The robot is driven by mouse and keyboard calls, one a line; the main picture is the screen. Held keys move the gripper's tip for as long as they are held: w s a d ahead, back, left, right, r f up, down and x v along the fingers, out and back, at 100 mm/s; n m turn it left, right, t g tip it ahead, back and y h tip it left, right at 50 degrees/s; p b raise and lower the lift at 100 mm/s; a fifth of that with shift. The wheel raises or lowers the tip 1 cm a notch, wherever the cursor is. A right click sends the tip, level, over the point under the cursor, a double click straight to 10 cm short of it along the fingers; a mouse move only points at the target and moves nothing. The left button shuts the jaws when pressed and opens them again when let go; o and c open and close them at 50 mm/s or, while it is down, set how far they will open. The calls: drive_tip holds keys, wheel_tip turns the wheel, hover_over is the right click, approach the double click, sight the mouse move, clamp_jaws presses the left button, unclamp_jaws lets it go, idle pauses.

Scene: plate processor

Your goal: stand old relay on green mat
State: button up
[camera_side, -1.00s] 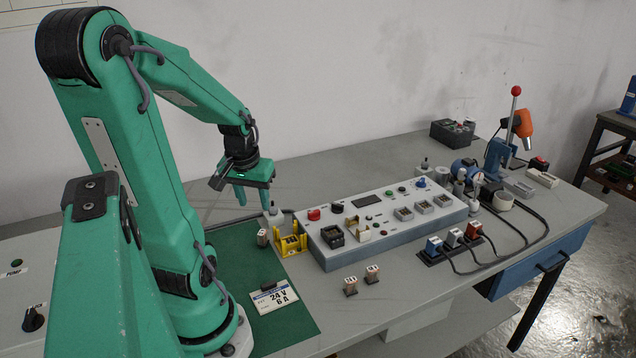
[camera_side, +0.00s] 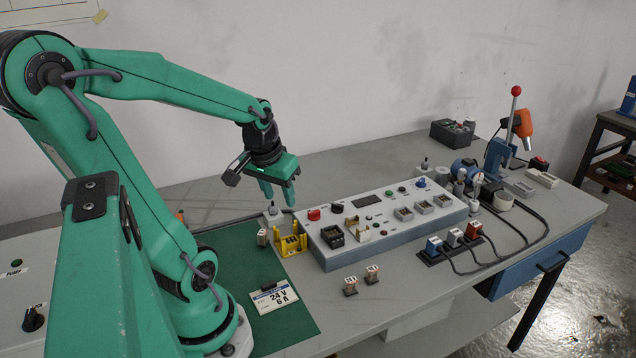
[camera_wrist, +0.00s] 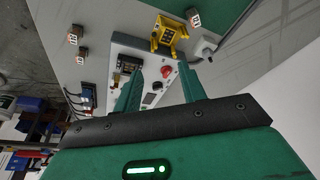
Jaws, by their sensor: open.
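The green mat (camera_side: 222,259) lies on the bench in front of my base; a corner shows in the wrist view (camera_wrist: 226,8). One small pale relay (camera_side: 262,237) stands upright at the mat's far right edge, beside a yellow bracket (camera_side: 291,243); it also shows in the wrist view (camera_wrist: 194,18). Two similar relays (camera_side: 350,286) (camera_side: 372,274) stand on bare bench right of the mat. I cannot tell which one is the old relay. My gripper (camera_side: 280,201) is open and empty, pointing down above the bench behind the yellow bracket. Its fingers also show in the wrist view (camera_wrist: 160,82).
A white card (camera_side: 274,298) marked 24 V 6 A is on the mat. A grey control panel (camera_side: 345,258) with a black socket (camera_side: 333,236) runs to the right. A plug row (camera_side: 452,243), cables and a drill-like stand (camera_side: 495,155) are farther right. The front bench is mostly clear.

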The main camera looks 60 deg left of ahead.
drive_tip(key=d+r+m+t+h, duration=0.1)
drive_tip(key=d+r+m, duration=0.2)
drive_tip(key=d, duration=0.4)
drive_tip(key=d+r+m+t+h, duration=0.1)
drive_tip(key=d+r+m, duration=0.2)
drive_tip(key=d, duration=0.5)
drive_tip(key=shift+w+r+m+t, duration=0.4)
drive_tip(key=shift+w+r, duration=0.05)
drive_tip(key=shift+r, duration=0.15)
drive_tip(key=o, duration=1.3)
drive_tip(key=shift+w+m, duration=0.25)
drive_tip(key=shift+m, duration=0.25)
drive_tip(key=w+f+m+g, duration=0.5)
drive_tip(key=w+m, duration=0.3)
drive_tip(key=m, duration=0.9)
drive_tip(key=shift+d+f+g, duration=0.2)
drive_tip(key=shift+f+g, duration=0.1)
drive_tip(key=shift+f, duration=0.05)
